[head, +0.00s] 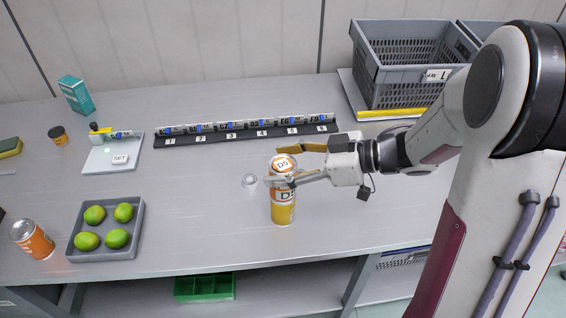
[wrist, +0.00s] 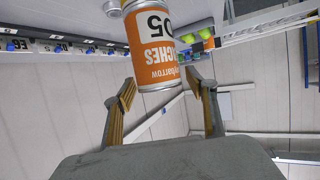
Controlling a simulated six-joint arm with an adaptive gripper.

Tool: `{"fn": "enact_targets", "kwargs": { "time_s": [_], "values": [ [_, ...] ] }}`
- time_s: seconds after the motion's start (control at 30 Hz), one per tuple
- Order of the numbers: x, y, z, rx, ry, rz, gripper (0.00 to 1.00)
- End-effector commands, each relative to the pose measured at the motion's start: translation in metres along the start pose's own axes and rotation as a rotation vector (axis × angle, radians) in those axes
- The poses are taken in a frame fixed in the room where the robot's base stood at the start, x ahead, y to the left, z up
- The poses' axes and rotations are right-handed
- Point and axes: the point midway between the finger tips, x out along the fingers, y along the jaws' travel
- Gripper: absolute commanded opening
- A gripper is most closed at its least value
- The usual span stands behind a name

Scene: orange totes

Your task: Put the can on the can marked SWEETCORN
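An orange-and-white can (head: 284,163) marked 05 stands upright on the table, apparently on top of a can with a yellow lower part (head: 283,214); the lower can's name cannot be read. In the wrist view the orange can (wrist: 152,45) reads "PEACHES" upside down, with its metal rim towards me. My gripper (head: 292,165) is at the upper can from the right, one finger behind and one in front in the head view. In the wrist view my gripper (wrist: 167,100) has its fingers wide apart, with the can ahead of them and no clear contact.
Another orange can (head: 32,239) stands at the left front beside a grey tray (head: 106,254) of green fruit. A numbered dark rail (head: 245,134) runs behind. A grey crate (head: 405,75) stands back right.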

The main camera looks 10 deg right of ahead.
Motion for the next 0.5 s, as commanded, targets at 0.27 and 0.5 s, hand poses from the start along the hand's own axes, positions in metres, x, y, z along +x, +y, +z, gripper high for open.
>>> {"fn": "enact_targets", "kwargs": {
  "time_s": [0.27, 0.5],
  "values": [
    [-0.001, 0.0, -0.001, -0.001, 0.0, 0.0, 0.57],
    [-0.011, 0.001, -0.003, 0.0, 0.001, 0.002, 0.57]
  ]
}}
